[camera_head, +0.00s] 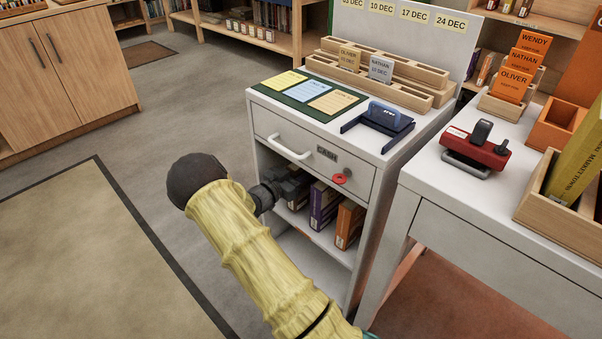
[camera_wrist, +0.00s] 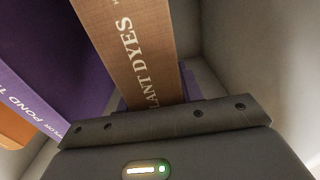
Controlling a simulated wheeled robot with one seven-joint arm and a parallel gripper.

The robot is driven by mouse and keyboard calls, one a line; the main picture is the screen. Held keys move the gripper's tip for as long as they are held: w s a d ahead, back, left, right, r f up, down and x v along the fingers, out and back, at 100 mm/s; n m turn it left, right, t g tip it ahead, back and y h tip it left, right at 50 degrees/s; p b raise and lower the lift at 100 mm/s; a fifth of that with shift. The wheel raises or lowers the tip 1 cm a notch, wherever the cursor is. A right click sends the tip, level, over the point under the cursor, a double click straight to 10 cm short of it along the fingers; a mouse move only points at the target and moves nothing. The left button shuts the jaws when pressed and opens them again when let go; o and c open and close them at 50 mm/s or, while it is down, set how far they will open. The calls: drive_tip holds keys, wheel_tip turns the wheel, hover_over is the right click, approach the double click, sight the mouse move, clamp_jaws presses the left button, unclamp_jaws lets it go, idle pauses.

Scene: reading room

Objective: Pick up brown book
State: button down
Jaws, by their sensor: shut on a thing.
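The brown book (camera_wrist: 135,45), with "PLANT DYES" lettered on its spine, fills the upper middle of the wrist view. My gripper (camera_wrist: 170,118) is shut on it; the dark jaw parts cross in front of its lower end. In the head view, my gripper (camera_head: 288,187) reaches into the open shelf of the white cabinet, under the drawer.
A purple book (camera_head: 323,205) and an orange book (camera_head: 348,224) stand on the same shelf; the purple book (camera_wrist: 40,55) is close beside the brown one. The cabinet's side wall (camera_wrist: 265,60) is on the other side. A drawer handle (camera_head: 290,148) juts out above.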

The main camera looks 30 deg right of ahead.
wheel_tip(320, 180, up, 3)
drive_tip(key=shift+f+p, duration=0.1)
drive_tip(key=shift+p, duration=0.6)
drive_tip(key=p+v, duration=0.6)
drive_tip(key=v, duration=1.2)
